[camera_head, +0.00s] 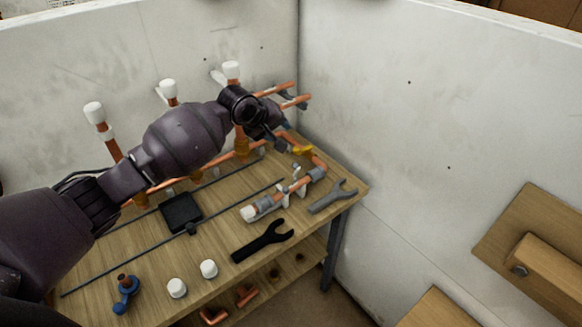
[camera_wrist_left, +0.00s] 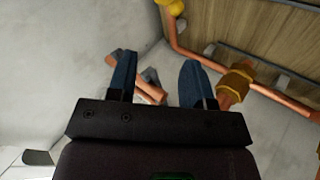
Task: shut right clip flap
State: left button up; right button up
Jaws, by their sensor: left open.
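A copper pipe piece (camera_head: 307,180) with grey and white fittings lies on the bench, held in white clips. The right clip (camera_head: 300,184) is small, and a white part stands up above the pipe there, seemingly its flap (camera_head: 296,171). My left gripper (camera_head: 283,138) is behind and above the clip, near the wall pipes and apart from the clip. In the left wrist view my left gripper (camera_wrist_left: 158,66) has its two blue fingers spread, with copper pipe ends (camera_wrist_left: 150,90) beyond them. I cannot make out the clip in that view. My right gripper is not in view.
Vertical copper pipes with white caps (camera_head: 94,113) stand along the back wall. A yellow part (camera_head: 302,150) sits on the pipework near the corner. A grey wrench (camera_head: 332,196), a black wrench (camera_head: 262,241) and white caps (camera_head: 208,269) lie on the bench (camera_head: 225,228).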

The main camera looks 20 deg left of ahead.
pick_arm(q)
jog(key=d+f+m+g+h+b, duration=0.1)
jog(key=d+f+g+b, duration=0.3)
jog(key=f+b, duration=0.5)
jog(key=shift+w+f+m+h, duration=0.4)
jog(key=shift+f+h, duration=0.5)
jog(key=shift+f, duration=0.5)
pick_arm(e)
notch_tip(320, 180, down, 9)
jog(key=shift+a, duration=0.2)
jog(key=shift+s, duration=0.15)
pick_arm(q)
grip_shut()
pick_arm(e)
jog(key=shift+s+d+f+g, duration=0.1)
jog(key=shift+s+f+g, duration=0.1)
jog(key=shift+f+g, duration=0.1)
